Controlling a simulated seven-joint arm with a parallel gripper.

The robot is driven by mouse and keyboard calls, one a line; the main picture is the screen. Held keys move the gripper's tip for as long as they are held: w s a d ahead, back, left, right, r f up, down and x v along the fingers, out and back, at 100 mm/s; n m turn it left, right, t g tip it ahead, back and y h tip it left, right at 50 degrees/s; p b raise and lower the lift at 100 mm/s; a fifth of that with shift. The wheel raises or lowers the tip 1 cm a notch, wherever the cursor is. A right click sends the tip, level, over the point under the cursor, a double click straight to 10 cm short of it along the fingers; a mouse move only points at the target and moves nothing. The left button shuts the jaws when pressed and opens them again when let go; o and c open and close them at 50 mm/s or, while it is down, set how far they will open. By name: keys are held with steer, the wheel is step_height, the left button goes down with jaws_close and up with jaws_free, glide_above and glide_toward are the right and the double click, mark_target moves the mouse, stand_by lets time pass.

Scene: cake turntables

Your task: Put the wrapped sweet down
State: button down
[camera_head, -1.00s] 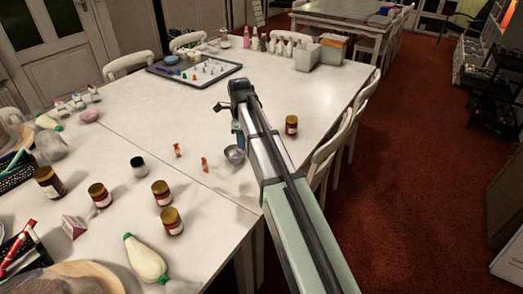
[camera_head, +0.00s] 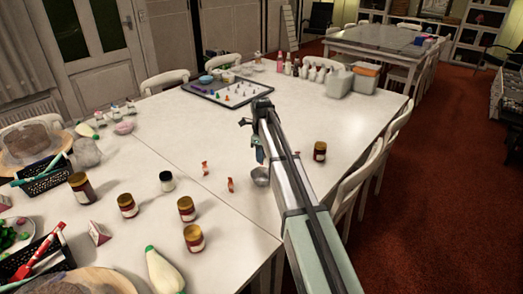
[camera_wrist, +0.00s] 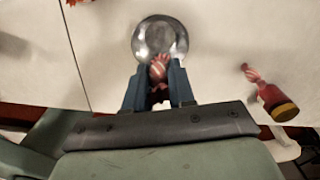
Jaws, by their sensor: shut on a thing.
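My gripper (camera_wrist: 158,80) is shut on a wrapped sweet (camera_wrist: 159,67), which is red and pale striped and sticks out between the blue fingertips. In the wrist view the sweet overlaps the near rim of a shiny metal bowl (camera_wrist: 160,24). I cannot tell its height above the bowl. In the head view the bowl (camera_head: 260,178) stands on the white table, partly behind my arm. My gripper (camera_head: 261,156) is just beyond it there, and the held sweet is hidden. Two other orange-red wrapped sweets (camera_head: 205,168) (camera_head: 230,185) stand on the table left of the bowl.
A dark jar with a yellow lid (camera_head: 320,151) stands right of my arm; a small pink striped shape (camera_wrist: 249,72) shows beside it in the wrist view. Several jars (camera_head: 187,209) stand on the left. A game board (camera_head: 225,90) lies at the back.

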mark_target(262, 168)
steer(key=shift+f, duration=3.6)
steer(key=c, duration=0.9)
jaws_free()
steer(key=shift+o, duration=0.2)
